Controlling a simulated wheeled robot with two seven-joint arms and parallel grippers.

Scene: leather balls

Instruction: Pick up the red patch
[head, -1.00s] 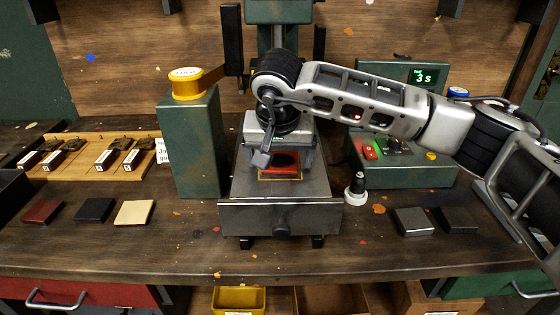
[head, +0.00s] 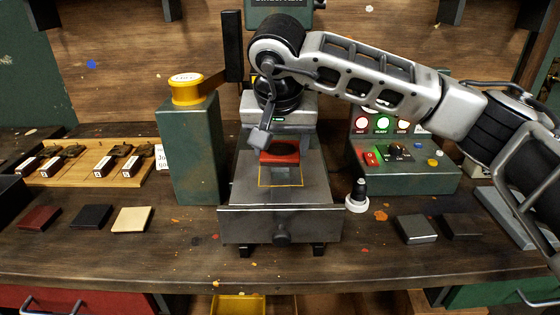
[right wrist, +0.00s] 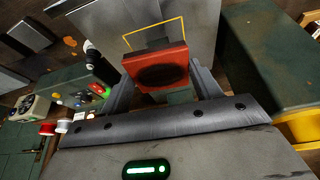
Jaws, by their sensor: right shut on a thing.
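The red patch (head: 280,154) is a flat red piece with a dark oval on its face. It is in my right gripper (head: 278,143), above the back of the yellow outline on the grey metal plate (head: 310,190). The right wrist view shows the red patch (right wrist: 157,68) between the two fingers of my right gripper (right wrist: 160,78), clear of the yellow outline (right wrist: 152,35). My right gripper is shut on it; the wrist hides part of the fingers in the head view. My left gripper is not in view.
A green post (head: 195,145) with a yellow top stands left of the plate. A control box (head: 405,172) and a black-and-white knob-topped piece (head: 357,196) stand to the right. Dark red (head: 39,218), black and tan tiles lie front left. A grey block (head: 416,229) lies front right.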

